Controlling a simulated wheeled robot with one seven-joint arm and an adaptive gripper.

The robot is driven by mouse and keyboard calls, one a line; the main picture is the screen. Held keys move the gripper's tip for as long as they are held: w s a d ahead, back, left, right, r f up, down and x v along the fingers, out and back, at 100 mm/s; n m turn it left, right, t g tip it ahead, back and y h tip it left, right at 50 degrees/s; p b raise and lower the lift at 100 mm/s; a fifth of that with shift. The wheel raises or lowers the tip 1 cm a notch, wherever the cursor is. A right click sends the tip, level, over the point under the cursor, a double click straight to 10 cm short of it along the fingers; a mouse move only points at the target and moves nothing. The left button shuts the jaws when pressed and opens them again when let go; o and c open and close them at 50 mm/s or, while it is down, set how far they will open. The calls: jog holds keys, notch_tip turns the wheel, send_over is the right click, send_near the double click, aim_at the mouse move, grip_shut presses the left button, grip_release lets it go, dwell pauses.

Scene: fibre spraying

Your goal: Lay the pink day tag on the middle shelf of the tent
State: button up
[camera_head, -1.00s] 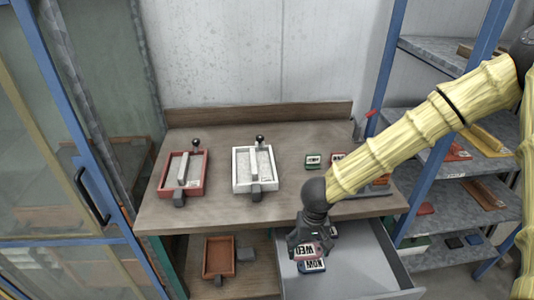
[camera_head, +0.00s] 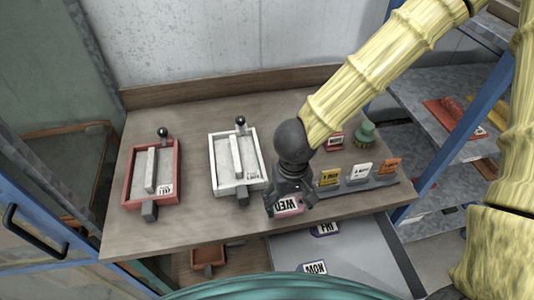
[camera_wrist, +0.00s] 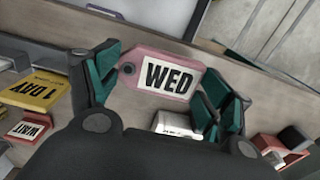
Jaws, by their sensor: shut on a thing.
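The pink day tag (camera_wrist: 160,75) reads WED and has a hole at one end. My gripper (camera_head: 290,202) is shut on it; in the wrist view the tag lies between its two green-padded fingers. In the head view the tag (camera_head: 288,207) is partly hidden under the gripper, above the front edge of the workbench. At the left, a blue-framed enclosure with a clear door (camera_head: 40,245) and dark handle may be the tent. I cannot make out its middle shelf clearly.
The workbench (camera_head: 190,105) carries a red-framed tray (camera_head: 127,190) and a white-framed tray (camera_head: 214,160). A rack of small cards (camera_head: 355,184) stands at right. Below, an open drawer (camera_head: 350,255) holds FRI and MON tags. Blue-posted shelving (camera_head: 410,90) stands right.

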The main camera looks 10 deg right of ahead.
jog(key=w+d, duration=0.1)
jog(key=w, duration=0.3)
jog(key=w+d+p, duration=0.1)
jog(key=w, duration=0.3)
jog(key=w+d+f+p, duration=0.1)
jog(key=w, duration=0.3)
jog(key=shift+w+d, duration=0.35)
jog(key=shift+d, duration=0.05)
jog(key=shift+w+d+f+p, duration=0.15)
jog(key=shift+w+p, duration=0.15)
jog(key=shift+w, duration=0.7)
notch_tip(320, 180, down, 4)
jog(key=shift+r+p, duration=0.2)
jog(key=shift+p, duration=0.1)
jog(key=shift+f, duration=0.1)
jog(key=o, duration=0.9)
